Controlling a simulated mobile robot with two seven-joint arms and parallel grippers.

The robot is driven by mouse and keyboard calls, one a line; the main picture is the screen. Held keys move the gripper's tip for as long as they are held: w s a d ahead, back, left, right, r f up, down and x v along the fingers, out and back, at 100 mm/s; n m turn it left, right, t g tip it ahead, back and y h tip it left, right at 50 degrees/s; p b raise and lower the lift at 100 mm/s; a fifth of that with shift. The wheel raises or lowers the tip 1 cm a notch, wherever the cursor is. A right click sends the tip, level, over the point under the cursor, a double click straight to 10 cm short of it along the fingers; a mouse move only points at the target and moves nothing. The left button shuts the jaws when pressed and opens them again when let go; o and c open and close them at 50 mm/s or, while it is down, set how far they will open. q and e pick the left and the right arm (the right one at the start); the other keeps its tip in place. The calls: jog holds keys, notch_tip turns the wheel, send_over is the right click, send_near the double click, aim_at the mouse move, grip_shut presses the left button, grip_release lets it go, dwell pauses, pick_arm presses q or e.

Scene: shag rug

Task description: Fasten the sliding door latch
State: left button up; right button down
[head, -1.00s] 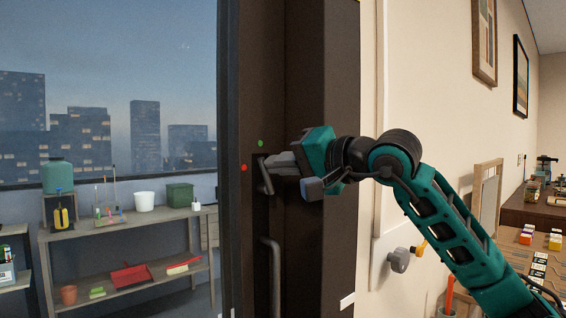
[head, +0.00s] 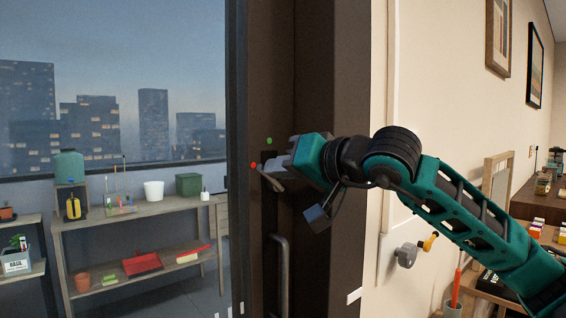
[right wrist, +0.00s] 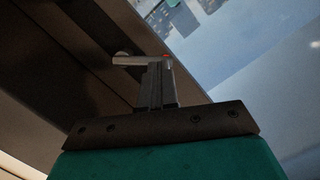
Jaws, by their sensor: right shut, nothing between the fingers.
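The latch lever (head: 269,178) is on the dark sliding door frame, and it slants with one end near the red dot (head: 253,165). A green dot (head: 269,140) sits above it. The pull handle (head: 281,270) is below. My right gripper (head: 285,163) is shut and empty, with its fingertips at the lever and hiding part of it. In the right wrist view, the closed fingers (right wrist: 156,85) reach up to the lever (right wrist: 140,60), whose far end lies by the red dot. I cannot tell for certain whether they touch. My left gripper is not in view.
The glass pane at left shows shelves (head: 130,215) with pots and tools behind it. A wooden table (head: 548,235) with small items stands at the far right.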

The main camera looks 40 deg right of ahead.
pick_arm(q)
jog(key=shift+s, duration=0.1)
pick_arm(e)
jog(key=shift+a+f+n+h, duration=0.3)
jog(key=shift+a+f+n, duration=0.2)
jog(key=shift+n, duration=0.5)
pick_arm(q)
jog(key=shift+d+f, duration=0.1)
pick_arm(e)
jog(key=shift+a+f, duration=0.2)
jog(key=shift+s, duration=0.15)
dwell(1.2)
